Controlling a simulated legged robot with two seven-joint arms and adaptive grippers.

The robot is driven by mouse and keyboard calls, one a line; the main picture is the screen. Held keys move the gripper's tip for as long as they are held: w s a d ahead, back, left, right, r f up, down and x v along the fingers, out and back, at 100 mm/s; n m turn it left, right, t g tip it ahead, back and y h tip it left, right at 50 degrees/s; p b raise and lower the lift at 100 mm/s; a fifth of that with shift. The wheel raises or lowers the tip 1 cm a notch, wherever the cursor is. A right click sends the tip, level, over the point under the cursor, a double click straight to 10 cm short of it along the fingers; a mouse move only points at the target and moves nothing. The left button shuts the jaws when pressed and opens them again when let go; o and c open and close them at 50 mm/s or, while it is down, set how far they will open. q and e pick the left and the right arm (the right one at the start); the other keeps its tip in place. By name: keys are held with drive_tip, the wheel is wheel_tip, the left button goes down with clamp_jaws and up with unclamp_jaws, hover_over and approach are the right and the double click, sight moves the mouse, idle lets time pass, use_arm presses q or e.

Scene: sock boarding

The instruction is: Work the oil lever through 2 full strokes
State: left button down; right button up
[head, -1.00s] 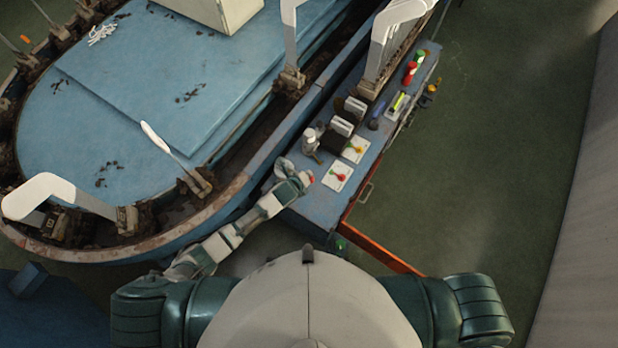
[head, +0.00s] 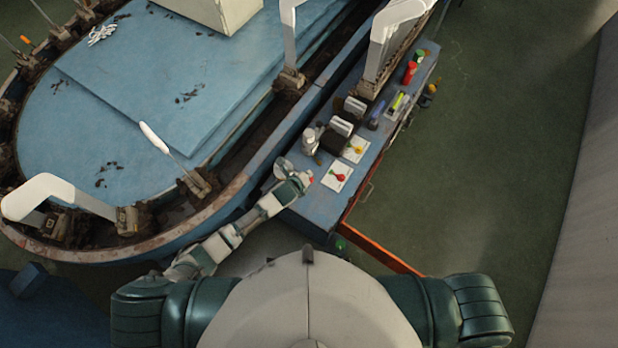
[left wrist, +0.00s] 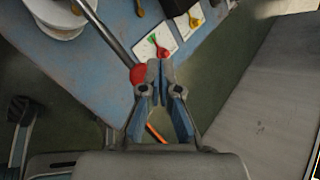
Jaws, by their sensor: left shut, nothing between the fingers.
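The oil lever shows in the left wrist view as a metal rod (left wrist: 104,32) with a red ball knob (left wrist: 138,74). My left gripper (left wrist: 160,68) is shut and empty, with its fingertips right beside the knob; I cannot tell if they touch it. In the head view my left gripper (head: 302,181) is over the near end of the blue bench, with the red knob (head: 310,176) just showing at its tip. The rest of the lever is mostly hidden there. My right gripper is in neither view.
The blue bench (head: 318,212) holds white cards (head: 338,177) with small coloured items, a bottle (head: 310,140) and dark blocks. The large blue-topped machine (head: 130,90) with white arms stands to the left. Green floor at right is clear.

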use_arm(q)
drive_tip(key=shift+d, duration=0.15)
drive_tip(key=shift+d+f, duration=0.1)
drive_tip(key=shift+f, duration=0.2)
drive_tip(key=shift+f, duration=0.1)
drive_tip(key=shift+f, duration=0.35)
idle(0.5)
drive_tip(key=shift+s+d+f+b, duration=0.1)
drive_tip(key=shift+f+b, duration=0.6)
drive_tip(key=shift+f, duration=0.25)
drive_tip(key=shift+s+d+f+b, duration=0.1)
drive_tip(key=shift+f+b, duration=0.55)
drive_tip(key=shift+f, duration=0.3)
idle(1.4)
drive_tip(key=shift+r, duration=0.1)
idle(0.4)
